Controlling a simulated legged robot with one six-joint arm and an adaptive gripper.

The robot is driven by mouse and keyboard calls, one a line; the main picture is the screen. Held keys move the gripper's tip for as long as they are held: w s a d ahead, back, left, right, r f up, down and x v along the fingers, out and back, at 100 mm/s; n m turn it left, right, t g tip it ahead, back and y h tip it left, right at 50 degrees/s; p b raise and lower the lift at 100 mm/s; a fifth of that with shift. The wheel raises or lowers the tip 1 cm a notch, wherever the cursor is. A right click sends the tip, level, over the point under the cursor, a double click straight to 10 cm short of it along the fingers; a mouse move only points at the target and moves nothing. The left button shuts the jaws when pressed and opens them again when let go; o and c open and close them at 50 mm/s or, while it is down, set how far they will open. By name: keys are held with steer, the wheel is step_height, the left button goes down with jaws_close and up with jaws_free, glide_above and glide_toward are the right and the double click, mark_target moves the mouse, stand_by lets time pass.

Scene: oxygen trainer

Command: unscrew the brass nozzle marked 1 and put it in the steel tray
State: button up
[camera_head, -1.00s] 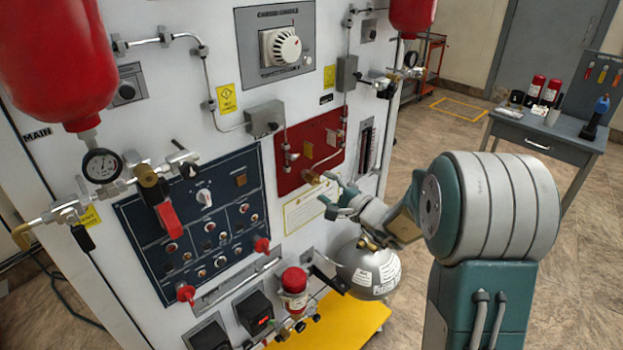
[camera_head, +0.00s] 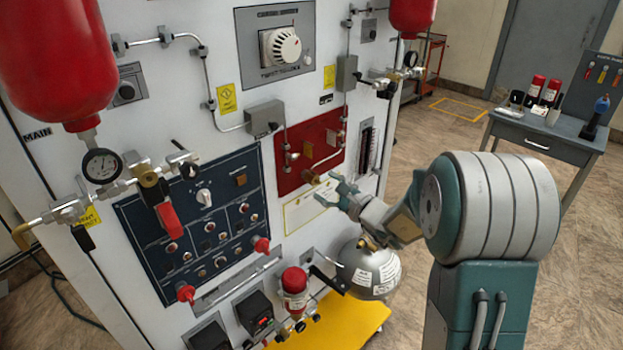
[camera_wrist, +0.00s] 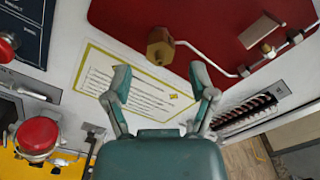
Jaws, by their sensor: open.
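A brass nozzle (camera_head: 311,177) sticks out from the lower part of the red panel (camera_head: 290,183) on the white cabinet. In the wrist view the nozzle (camera_wrist: 160,46) shows hex-shaped and still attached, with a thin steel pipe beside it. No mark 1 is readable on it. My gripper (camera_head: 329,189) is open and empty, just right of and slightly below the nozzle, not touching it. In the wrist view my gripper's two fingers (camera_wrist: 160,76) are spread wide, with the nozzle beyond and between their tips. I cannot make out a steel tray in either view.
A white instruction card (camera_wrist: 135,85) lies below the red panel. A steel sphere (camera_head: 369,270) and a yellow base (camera_head: 345,322) stand below my arm. A grey table (camera_head: 545,137) with red cylinders (camera_head: 536,88) is at the far right. Floor between is clear.

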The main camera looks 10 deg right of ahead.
mark_target(320, 183)
stand_by(0.3)
steer(key=shift+m, duration=0.7)
steer(key=shift+x, duration=2)
jaws_close()
steer(key=shift+n, duration=1.8)
